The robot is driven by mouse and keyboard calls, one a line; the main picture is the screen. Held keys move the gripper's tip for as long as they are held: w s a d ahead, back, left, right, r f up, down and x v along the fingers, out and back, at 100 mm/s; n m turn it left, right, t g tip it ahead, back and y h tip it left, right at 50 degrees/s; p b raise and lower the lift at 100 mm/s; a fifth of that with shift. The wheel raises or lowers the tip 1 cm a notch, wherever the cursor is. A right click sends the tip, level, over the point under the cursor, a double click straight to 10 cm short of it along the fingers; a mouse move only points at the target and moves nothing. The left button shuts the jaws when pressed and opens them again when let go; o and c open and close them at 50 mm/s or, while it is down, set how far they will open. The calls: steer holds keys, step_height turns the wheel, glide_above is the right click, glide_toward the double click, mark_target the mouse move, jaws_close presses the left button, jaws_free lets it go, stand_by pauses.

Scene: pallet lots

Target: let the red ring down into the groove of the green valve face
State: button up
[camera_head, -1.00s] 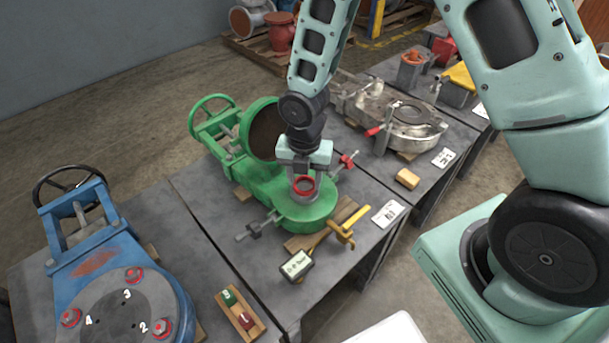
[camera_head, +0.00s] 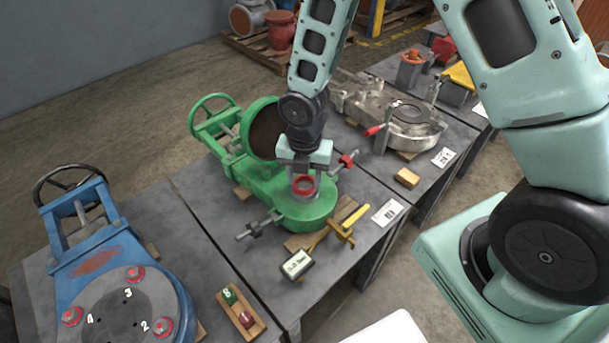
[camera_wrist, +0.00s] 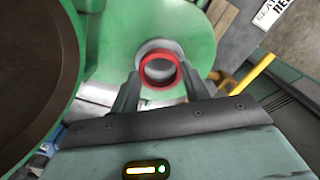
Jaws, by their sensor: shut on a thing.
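The red ring (camera_head: 304,186) is a small open ring, and it also shows in the wrist view (camera_wrist: 160,70). My gripper (camera_wrist: 160,92) is shut on it, with one dark finger on each side; in the head view my gripper (camera_head: 304,174) points down over the valve. The green valve (camera_head: 285,207) lies on the table, and its face (camera_wrist: 200,35) shows in the wrist view. A grey round seat (camera_wrist: 152,46) shows just beyond and through the ring. I cannot tell whether the ring touches the seat or hangs slightly above it; the groove is largely hidden.
Clamps (camera_head: 258,227) hold the valve at its sides. A yellow-handled tool (camera_head: 343,235) and a small display box (camera_head: 297,264) lie in front. A blue valve (camera_head: 115,270) is at left, a grey casting (camera_head: 400,125) behind right. A wooden tray (camera_head: 240,312) sits at the table's front.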

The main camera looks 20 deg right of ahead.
steer(key=shift+f+b, duration=0.35)
steer(key=shift+f, duration=0.45)
stand_by(0.4)
stand_by(0.6)
steer(key=o, duration=1.1)
steer(key=shift+c, duration=0.2)
steer(key=shift+r, duration=0.1)
step_height(320, 180, up, 17)
steer(key=p, duration=0.4)
steer(key=shift+r, duration=0.15)
